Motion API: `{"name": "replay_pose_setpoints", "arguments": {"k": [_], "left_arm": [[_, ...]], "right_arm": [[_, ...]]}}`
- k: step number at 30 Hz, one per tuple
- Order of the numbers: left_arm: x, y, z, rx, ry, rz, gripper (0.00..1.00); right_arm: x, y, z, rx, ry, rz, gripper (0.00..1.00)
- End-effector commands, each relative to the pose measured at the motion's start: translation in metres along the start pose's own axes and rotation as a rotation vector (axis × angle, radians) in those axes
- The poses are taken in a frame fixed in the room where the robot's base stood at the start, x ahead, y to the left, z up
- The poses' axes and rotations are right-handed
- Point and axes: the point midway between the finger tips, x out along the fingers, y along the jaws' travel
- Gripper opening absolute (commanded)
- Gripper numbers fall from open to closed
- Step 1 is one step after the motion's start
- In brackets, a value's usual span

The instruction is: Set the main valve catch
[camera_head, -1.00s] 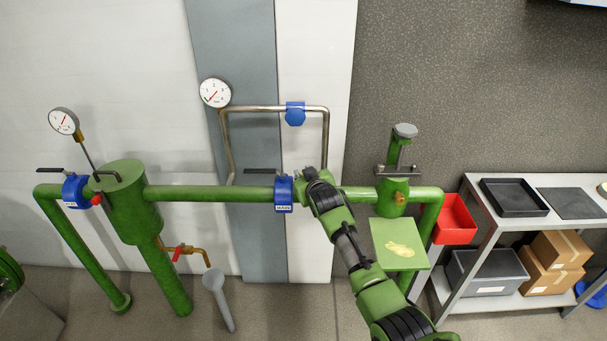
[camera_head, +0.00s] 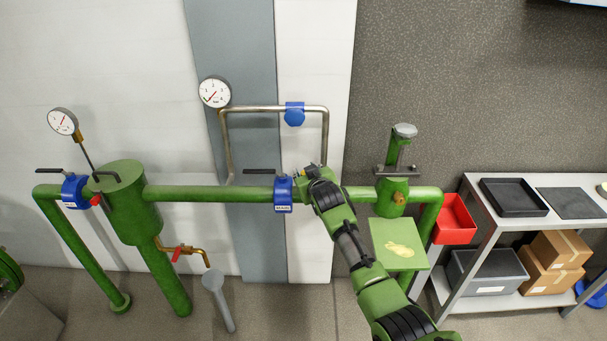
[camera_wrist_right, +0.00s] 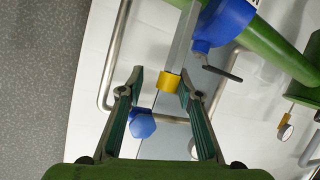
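The main valve (camera_head: 283,194) is a blue body with a white label on the green horizontal pipe, and its dark lever (camera_head: 262,171) points left. In the right wrist view the blue valve body (camera_wrist_right: 222,24) is at the top, with the dark lever (camera_wrist_right: 222,70) below it. A yellow block (camera_wrist_right: 170,82) on a grey bar, apparently the catch, shows between my right fingertips. My right gripper (camera_wrist_right: 162,82) is open around it, with a clear gap on the left finger's side; contact with the right finger is unclear. In the head view my right gripper (camera_head: 304,172) is beside the valve. My left gripper is out of view.
A thin bypass pipe (camera_head: 265,108) with a blue valve (camera_head: 294,114) arches above the main pipe. A second blue valve (camera_head: 75,192) and a green vessel (camera_head: 130,205) stand left. A green plate (camera_head: 399,243), a red bin (camera_head: 454,220) and a shelf (camera_head: 475,208) are right.

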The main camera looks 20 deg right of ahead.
Motion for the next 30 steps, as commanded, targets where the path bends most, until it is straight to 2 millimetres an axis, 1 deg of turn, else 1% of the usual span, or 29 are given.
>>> {"name": "replay_pose_setpoints", "arguments": {"k": [9,14,20,30], "left_arm": [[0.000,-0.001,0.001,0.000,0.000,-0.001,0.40],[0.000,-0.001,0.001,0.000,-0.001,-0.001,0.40],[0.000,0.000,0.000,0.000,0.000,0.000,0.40],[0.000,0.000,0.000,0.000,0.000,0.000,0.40]], "right_arm": [[0.000,-0.006,0.004,0.003,-0.008,-0.009,0.33],[-0.007,-0.006,0.005,0.004,-0.009,-0.010,0.33],[-0.030,-0.005,0.005,0.004,-0.008,-0.009,0.33],[-0.084,-0.003,0.005,0.004,-0.007,-0.007,0.33]]}}
